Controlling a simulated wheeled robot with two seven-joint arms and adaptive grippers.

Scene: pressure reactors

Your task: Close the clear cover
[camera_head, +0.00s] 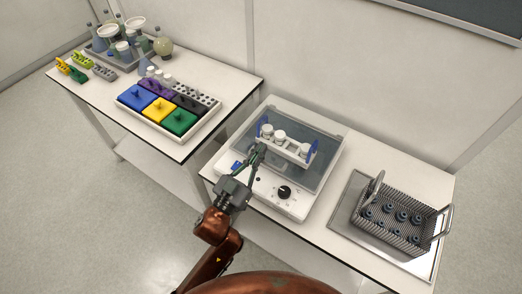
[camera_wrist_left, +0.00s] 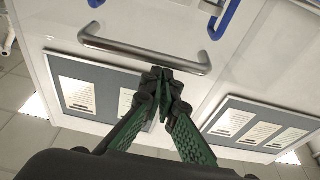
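The clear cover (camera_head: 318,176) is a tinted see-through panel on the white benchtop device (camera_head: 262,190) in the head view. I cannot tell its exact tilt. A rack (camera_head: 285,147) with white-capped vessels and blue end handles shows at it. In the left wrist view the cover's grey bar handle (camera_wrist_left: 140,50) runs across the upper middle. My left gripper (camera_head: 258,150) is over the front part of the device; in the wrist view its green fingers (camera_wrist_left: 163,78) meet at the tips, just below the handle. No object shows between them. Contact with the handle is unclear. My right gripper is out of view.
A black knob (camera_head: 284,192) is on the device's front panel. A metal basket (camera_head: 400,218) with dark blue pieces stands on a tray to the right. A left table holds a tray of coloured blocks (camera_head: 160,108) and glassware (camera_head: 125,48). A wall is behind.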

